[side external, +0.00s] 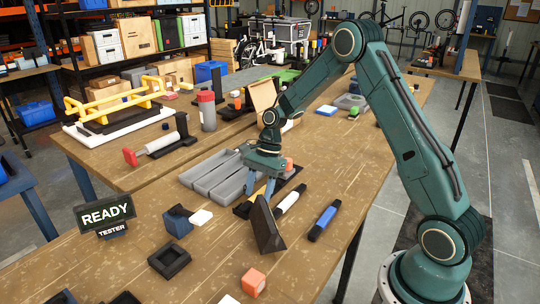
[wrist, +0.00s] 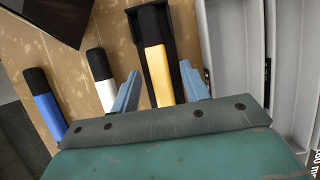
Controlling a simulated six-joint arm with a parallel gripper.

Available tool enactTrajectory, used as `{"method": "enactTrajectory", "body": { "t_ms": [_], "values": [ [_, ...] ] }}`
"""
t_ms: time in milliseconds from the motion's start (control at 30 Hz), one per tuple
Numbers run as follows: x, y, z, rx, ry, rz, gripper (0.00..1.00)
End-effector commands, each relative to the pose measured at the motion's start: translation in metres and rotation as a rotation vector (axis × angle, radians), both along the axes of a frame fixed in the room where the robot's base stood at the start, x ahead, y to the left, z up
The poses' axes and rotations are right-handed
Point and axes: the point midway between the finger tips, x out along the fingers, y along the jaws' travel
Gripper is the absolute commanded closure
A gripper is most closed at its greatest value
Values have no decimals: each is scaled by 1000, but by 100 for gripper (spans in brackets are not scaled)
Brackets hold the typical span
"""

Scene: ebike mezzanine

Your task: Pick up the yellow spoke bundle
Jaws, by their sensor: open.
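The yellow spoke bundle (wrist: 158,75) has a black end cap and lies in a dark narrow holder in the wrist view. My gripper (wrist: 160,90) is open, with one blue-grey finger on each side of the yellow bundle. In the side view my gripper (side external: 263,187) points down over the bundle beside the grey tray. Only a small yellow part of the bundle (side external: 258,192) shows there, behind the fingers and a dark upright plate. I cannot tell whether the fingers touch the bundle.
A white bundle (side external: 289,199) and a blue bundle (side external: 324,220) lie to the right. The grey compartment tray (side external: 205,172) is at the left. The dark upright plate (side external: 267,228) stands in front. An orange block (side external: 253,282) lies near the front edge.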

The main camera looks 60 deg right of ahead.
Motion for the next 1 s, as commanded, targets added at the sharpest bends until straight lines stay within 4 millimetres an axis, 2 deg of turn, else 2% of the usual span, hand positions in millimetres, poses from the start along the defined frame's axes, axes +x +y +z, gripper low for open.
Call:
{"method": "enactTrajectory", "body": {
  "t_ms": [367,600,1000],
  "values": [
    [0,0,0,0,0,0,55],
    [0,0,1,0,0,0,100],
    [0,0,5,0,-1,1,100]
  ]
}}
